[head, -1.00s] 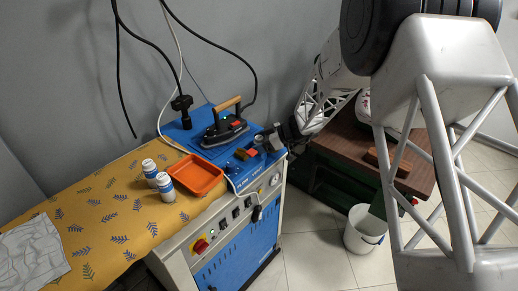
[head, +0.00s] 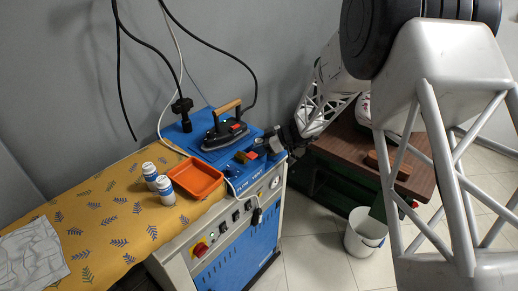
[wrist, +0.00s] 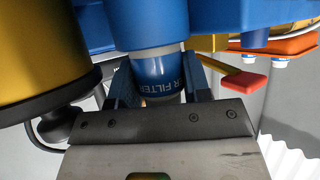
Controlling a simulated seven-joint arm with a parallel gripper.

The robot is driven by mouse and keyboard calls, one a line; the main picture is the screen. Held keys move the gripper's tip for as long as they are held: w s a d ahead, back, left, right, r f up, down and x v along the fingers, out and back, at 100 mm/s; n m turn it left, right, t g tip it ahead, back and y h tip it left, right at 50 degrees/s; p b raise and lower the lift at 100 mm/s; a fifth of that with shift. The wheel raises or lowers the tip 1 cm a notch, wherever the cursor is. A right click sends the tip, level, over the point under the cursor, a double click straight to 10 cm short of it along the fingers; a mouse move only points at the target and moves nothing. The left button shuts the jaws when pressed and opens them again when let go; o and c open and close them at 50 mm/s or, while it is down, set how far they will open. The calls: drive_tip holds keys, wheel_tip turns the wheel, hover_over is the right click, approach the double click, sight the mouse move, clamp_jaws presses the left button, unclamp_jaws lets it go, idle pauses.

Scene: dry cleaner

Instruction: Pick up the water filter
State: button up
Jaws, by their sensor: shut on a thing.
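In the head view my gripper (head: 280,142) is at the right end of the blue ironing station, beside the iron. The filter is too small and covered there to make out clearly.
The iron (head: 224,132) stands on the blue station top. An orange tray (head: 198,179) and two white-and-blue cans (head: 165,190) sit on the yellow patterned cloth (head: 110,215). A brown table (head: 350,150) and a white bucket (head: 362,245) are at the right.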

drive_tip(key=shift+r, duration=5)
